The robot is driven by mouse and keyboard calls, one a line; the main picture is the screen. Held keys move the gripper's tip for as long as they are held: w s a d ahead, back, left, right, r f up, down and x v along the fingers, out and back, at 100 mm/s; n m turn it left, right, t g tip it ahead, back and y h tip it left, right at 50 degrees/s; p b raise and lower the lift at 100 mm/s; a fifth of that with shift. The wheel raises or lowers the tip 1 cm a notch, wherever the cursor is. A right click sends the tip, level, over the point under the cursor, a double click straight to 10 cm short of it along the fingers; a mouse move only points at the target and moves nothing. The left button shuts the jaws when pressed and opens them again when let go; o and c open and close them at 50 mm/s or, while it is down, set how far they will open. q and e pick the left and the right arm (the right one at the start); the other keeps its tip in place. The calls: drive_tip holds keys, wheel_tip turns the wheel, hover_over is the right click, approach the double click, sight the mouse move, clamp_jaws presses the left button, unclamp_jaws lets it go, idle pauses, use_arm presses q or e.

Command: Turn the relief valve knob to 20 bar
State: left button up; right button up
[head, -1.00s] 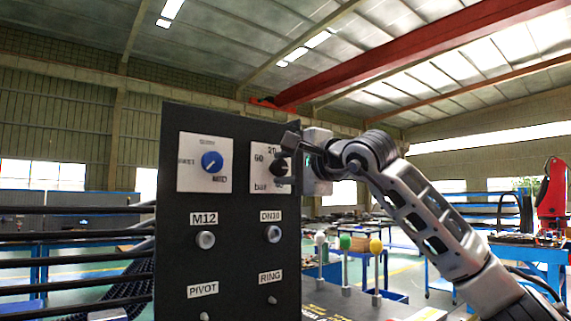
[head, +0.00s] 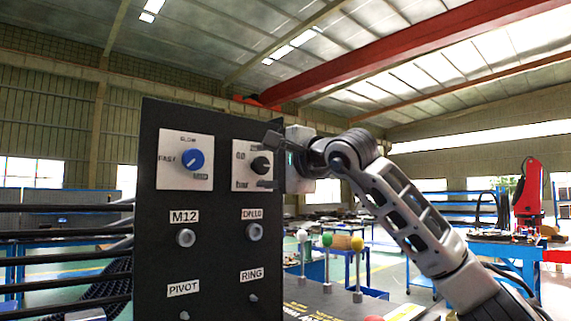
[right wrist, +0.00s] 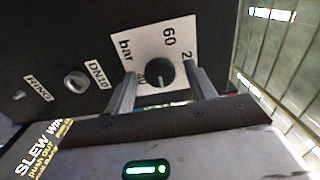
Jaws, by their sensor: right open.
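The relief valve knob (head: 261,165) is a small round black knob on a white dial plate (head: 239,168) marked in bar, at the upper right of the dark panel. In the right wrist view the knob (right wrist: 160,73) sits between my fingers, with "60" and part of a "2" on the plate beyond it. My right gripper (head: 269,160) is open at the dial; it also shows in the right wrist view (right wrist: 160,76) with a finger on each side of the knob and gaps between. The knob's pointer direction is too small to read. My left gripper is not in view.
A blue knob (head: 192,159) on another white plate is to the left on the panel (head: 212,265). Fittings labelled M12, DN10, PIVOT and RING are below. Levers with white, green and yellow balls (head: 357,244) stand to the right.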

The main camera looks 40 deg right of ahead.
use_arm(q)
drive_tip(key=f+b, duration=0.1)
drive_tip(key=b, duration=0.3)
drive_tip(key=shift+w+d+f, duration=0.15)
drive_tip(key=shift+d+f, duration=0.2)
use_arm(e)
drive_tip(key=s+d, duration=0.1)
drive_tip(key=s, duration=1.4)
drive_tip(key=shift+s+d, duration=0.15)
drive_tip(key=shift+s, duration=0.2)
drive_tip(key=shift+w, duration=0.1)
